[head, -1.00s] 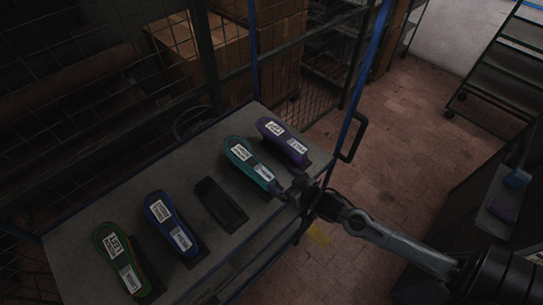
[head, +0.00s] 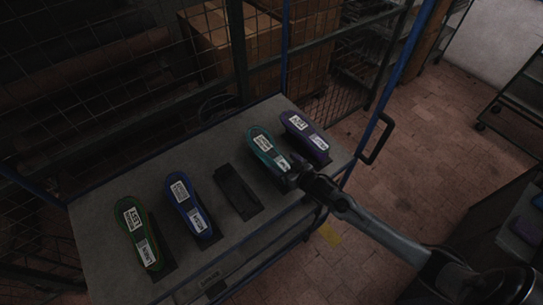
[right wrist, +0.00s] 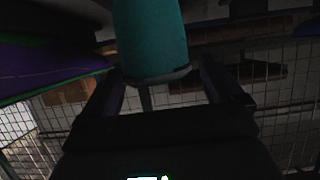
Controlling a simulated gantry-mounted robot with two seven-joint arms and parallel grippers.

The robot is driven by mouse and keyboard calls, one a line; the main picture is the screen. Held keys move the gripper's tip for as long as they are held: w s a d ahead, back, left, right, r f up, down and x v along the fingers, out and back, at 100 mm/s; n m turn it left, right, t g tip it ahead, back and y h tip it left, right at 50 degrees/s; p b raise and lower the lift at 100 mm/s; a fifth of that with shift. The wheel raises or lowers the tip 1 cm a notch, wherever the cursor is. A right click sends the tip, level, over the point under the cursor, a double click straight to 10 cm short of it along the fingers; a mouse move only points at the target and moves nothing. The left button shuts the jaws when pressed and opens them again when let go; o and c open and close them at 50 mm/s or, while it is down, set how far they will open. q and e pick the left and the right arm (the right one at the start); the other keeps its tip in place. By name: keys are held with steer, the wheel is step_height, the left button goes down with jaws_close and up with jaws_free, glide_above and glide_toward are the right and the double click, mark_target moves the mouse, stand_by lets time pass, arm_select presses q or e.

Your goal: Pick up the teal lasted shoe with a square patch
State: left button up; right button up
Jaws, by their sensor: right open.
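The teal lasted shoe (head: 262,140) lies on the grey rack shelf (head: 110,205), between an empty dark rest and a purple shoe. It carries white labels; I cannot make out a square patch. My right gripper (head: 294,173) is at the shoe's near end and covers part of it. In the right wrist view the teal shoe (right wrist: 150,38) comes down from the top, its end between the two open fingers (right wrist: 158,85). I cannot tell whether the fingers touch it. My left gripper is not in view.
A purple shoe (head: 304,136) lies close on the right. The empty dark rest (head: 237,190), a blue shoe (head: 188,204) and a green shoe (head: 137,233) lie to the left. A blue post (head: 400,75), a dark handle (head: 378,140) and wire mesh edge the rack.

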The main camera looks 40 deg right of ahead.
steer(key=shift+x, duration=0.85)
steer(key=c, duration=1.6)
steer(key=shift+r, duration=0.1)
jaws_close()
